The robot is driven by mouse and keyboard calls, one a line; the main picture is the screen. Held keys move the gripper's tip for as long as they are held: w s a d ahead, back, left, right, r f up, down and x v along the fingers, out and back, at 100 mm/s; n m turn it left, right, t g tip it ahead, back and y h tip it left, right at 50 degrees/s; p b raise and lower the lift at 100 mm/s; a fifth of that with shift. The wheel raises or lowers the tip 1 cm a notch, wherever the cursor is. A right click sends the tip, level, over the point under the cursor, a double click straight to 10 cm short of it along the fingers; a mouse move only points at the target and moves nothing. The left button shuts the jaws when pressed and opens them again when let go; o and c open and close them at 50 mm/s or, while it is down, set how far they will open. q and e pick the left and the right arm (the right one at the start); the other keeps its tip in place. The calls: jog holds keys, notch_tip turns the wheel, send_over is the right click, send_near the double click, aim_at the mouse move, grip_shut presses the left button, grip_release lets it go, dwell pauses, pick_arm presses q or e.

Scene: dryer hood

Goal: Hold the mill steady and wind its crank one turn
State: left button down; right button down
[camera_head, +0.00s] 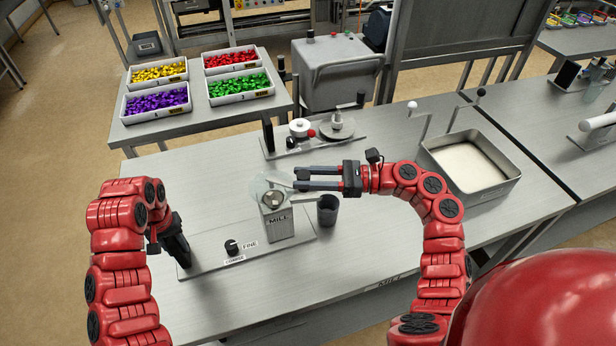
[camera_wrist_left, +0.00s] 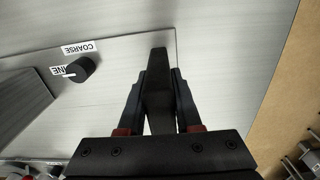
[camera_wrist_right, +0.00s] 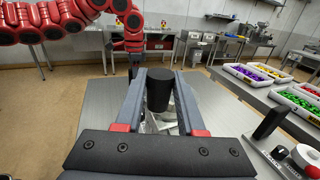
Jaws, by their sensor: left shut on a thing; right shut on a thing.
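The grey mill (camera_head: 279,224) stands on a flat base plate (camera_head: 208,262), with a crank on its top. My left gripper (camera_head: 174,238) is shut on the black upright handle at the plate's left end; the handle (camera_wrist_left: 157,95) shows between the fingers in the left wrist view. My right gripper (camera_head: 299,179) reaches in from the right above the mill's top. It is shut on the crank's black knob (camera_wrist_right: 158,93), seen between its fingers in the right wrist view. The fingers mostly hide the knob in the head view. A dark cup (camera_head: 327,211) stands right of the mill.
A black dial (camera_head: 232,247) marked COARSE and FINE sits on the plate. Behind the mill is a board (camera_head: 315,144) with several fittings. A metal tray (camera_head: 470,165) of pale material lies at the right. Bins of coloured pieces stand on a back table (camera_head: 200,120).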

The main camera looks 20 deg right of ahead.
jog(key=shift+a, duration=0.1)
dwell(0.3)
jog(key=c, duration=0.5)
grip_release()
jog(key=v, duration=1.2)
